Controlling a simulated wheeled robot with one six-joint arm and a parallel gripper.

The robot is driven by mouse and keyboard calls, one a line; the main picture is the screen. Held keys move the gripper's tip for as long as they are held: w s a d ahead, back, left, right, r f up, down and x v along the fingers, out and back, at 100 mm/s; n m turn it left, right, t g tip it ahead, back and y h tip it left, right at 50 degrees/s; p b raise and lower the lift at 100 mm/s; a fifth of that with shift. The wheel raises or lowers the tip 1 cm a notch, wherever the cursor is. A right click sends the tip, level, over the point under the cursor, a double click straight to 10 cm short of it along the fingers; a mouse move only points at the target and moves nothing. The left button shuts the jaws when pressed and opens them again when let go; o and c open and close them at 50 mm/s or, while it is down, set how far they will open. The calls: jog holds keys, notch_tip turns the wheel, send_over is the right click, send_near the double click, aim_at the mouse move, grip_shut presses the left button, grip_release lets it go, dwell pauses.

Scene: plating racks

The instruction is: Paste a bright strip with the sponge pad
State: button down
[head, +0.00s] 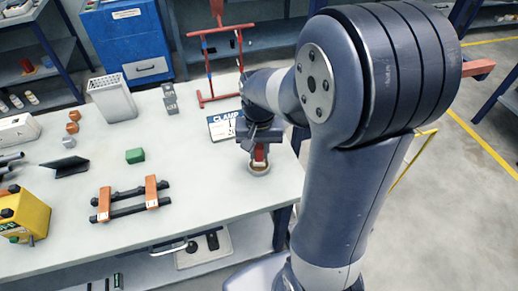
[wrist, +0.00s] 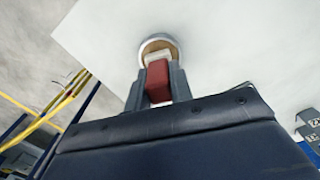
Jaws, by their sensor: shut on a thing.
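My gripper (head: 260,150) points down near the right side of the white table and is shut on the sponge pad, a red block (wrist: 158,82) with a pale end. The red block also shows in the head view (head: 260,154). The pale end is at or inside a round dish (head: 259,170) with a tan inside, also seen in the wrist view (wrist: 150,42). I cannot tell whether it touches the contents. A red rack (head: 208,70) stands at the back of the table, with small blue parts on it. I cannot make out a bright strip for certain.
A sign reading CLAMP (head: 221,127) stands just left of my gripper. Orange blocks on dark bars (head: 131,198), a green block (head: 135,156), a grey box (head: 112,98) and a yellow box (head: 24,215) are further left. The table front between them and the dish is clear.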

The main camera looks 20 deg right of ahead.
aim_at(259, 146)
jog(key=shift+f+b, duration=0.3)
jog(key=shift+f, duration=0.3)
dwell(1.4)
notch_tip(259, 146, up, 7)
jog(key=p, duration=0.6)
jog(key=shift+r, duration=0.1)
dwell(0.8)
